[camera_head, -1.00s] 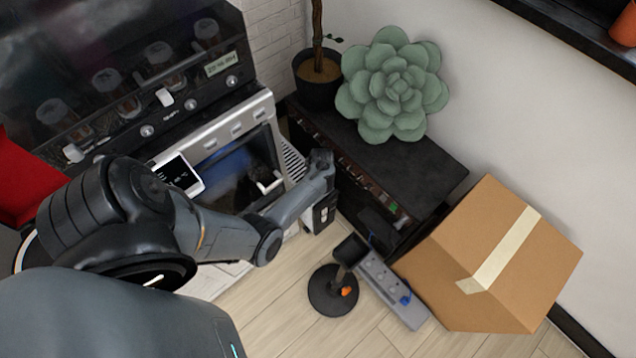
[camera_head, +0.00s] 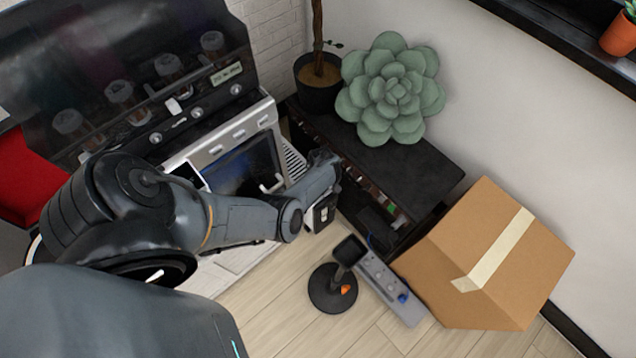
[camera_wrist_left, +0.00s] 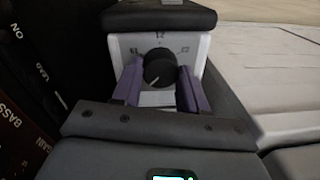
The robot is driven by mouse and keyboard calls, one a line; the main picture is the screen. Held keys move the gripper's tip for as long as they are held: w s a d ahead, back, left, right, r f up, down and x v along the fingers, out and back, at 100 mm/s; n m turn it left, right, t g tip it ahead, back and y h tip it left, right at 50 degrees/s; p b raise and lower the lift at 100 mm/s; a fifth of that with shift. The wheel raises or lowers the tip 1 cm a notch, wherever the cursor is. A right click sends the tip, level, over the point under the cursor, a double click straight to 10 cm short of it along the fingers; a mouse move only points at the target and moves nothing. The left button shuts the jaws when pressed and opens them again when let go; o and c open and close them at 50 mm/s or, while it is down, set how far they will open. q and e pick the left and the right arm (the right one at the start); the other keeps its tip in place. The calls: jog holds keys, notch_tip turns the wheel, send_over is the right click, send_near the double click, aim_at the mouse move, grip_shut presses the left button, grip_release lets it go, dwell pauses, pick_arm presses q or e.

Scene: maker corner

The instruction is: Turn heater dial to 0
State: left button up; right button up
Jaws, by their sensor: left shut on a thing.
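In the left wrist view, the heater dial (camera_wrist_left: 159,68) is a round black knob on a white panel (camera_wrist_left: 122,44) with small dark marks around it. A pale pointer line on the knob points to the lower left. My left gripper (camera_wrist_left: 160,88) has its two purple finger pads on either side of the knob and is shut on it. In the head view my left wrist (camera_head: 320,180) reaches down beside the black amplifier; the fingertips and the dial cannot be made out there. My right gripper is in neither view.
The black amplifier (camera_head: 425,165) carries a green succulent (camera_head: 390,90). A silver-fronted machine (camera_head: 215,150) stands left of my wrist. A round-based black stand (camera_head: 333,290), a power strip (camera_head: 392,290) and a cardboard box (camera_head: 490,255) are to the lower right. Open floor lies in front.

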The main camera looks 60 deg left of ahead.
pick_arm(q)
jog(key=n, duration=0.4)
jog(key=shift+n, duration=0.3)
jog(key=n+b, duration=0.1)
jog(key=n, duration=0.3)
jog(key=shift+s, duration=0.1)
dwell(0.4)
jog(key=o, duration=1.1)
jog(key=shift+c, duration=0.2)
jog(key=shift+r, duration=0.1)
notch_tip(320, 180, up, 11)
jog(key=p, duration=0.5)
jog(key=shift+w+a+f+p, duration=0.2)
jog(key=shift+a+p, duration=0.05)
jog(key=shift+p, duration=0.1)
